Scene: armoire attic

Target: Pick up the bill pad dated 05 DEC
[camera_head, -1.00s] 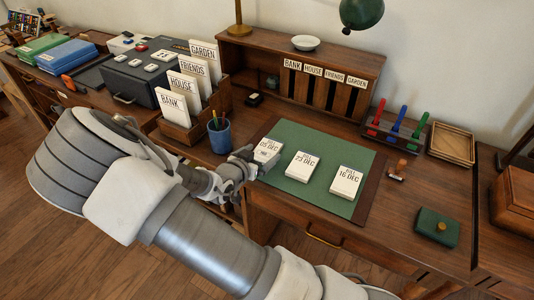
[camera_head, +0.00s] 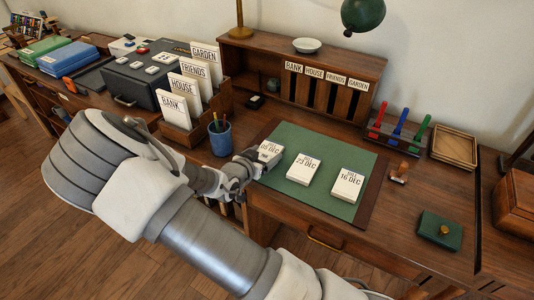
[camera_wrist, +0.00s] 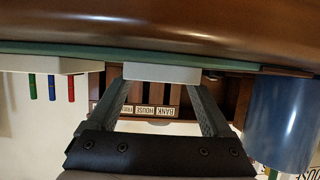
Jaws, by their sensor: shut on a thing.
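The bill pad dated 05 DEC (camera_head: 271,152) is a white block at the left end of the green desk mat (camera_head: 330,198). My gripper (camera_head: 258,166) reaches it from the near left side and hides part of it. In the wrist view, which is upside down, the fingers of my gripper (camera_wrist: 160,86) are shut on the pad's pale edge (camera_wrist: 160,73). The pad appears still at mat level. The pads dated 23 DEC (camera_head: 303,169) and 16 DEC (camera_head: 347,185) lie to its right on the mat.
A blue pencil cup (camera_head: 220,138) stands close to the left of my gripper and shows in the wrist view (camera_wrist: 280,125). Behind are a card rack (camera_head: 181,135) and a labelled wooden organizer (camera_head: 300,55). A stamp (camera_head: 399,174) stands right of the mat.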

